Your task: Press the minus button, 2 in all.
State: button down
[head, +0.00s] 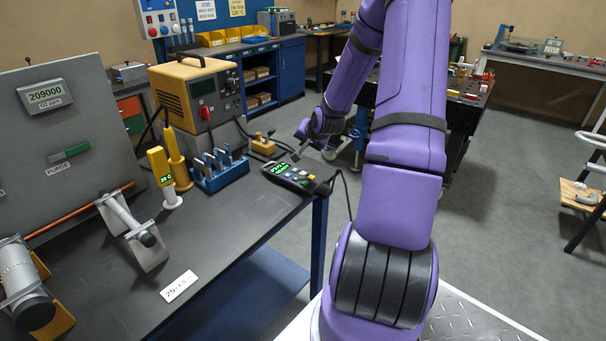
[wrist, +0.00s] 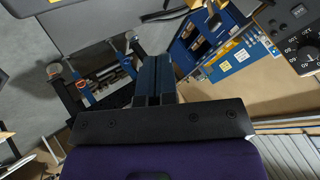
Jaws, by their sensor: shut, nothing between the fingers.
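A dark hand-held control box (head: 318,188) with a small green-lit display (head: 279,168) and several coloured buttons lies near the right end of the grey bench. The button markings are too small to read, so I cannot tell which one is minus. My gripper (head: 298,157) is close above the box's far edge in the head view, and I cannot tell whether it touches. In the wrist view my gripper's dark fingers (wrist: 155,75) are together with nothing between them. The control box is not visible in the wrist view.
A yellow-and-grey power unit (head: 180,90) stands behind on the bench (head: 225,230). A blue rack of clamps (head: 222,178), a yellow handheld meter (head: 160,166) and a pipe stand (head: 140,235) are to the left. A cable hangs off the bench's right edge.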

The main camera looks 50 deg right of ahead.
aim_at(305, 173)
jog(key=shift+f, duration=4.15)
jog(key=shift+f, duration=0.4)
jog(key=shift+f, duration=0.35)
jog(key=shift+r, duration=0.8)
jog(key=shift+r, duration=2.5)
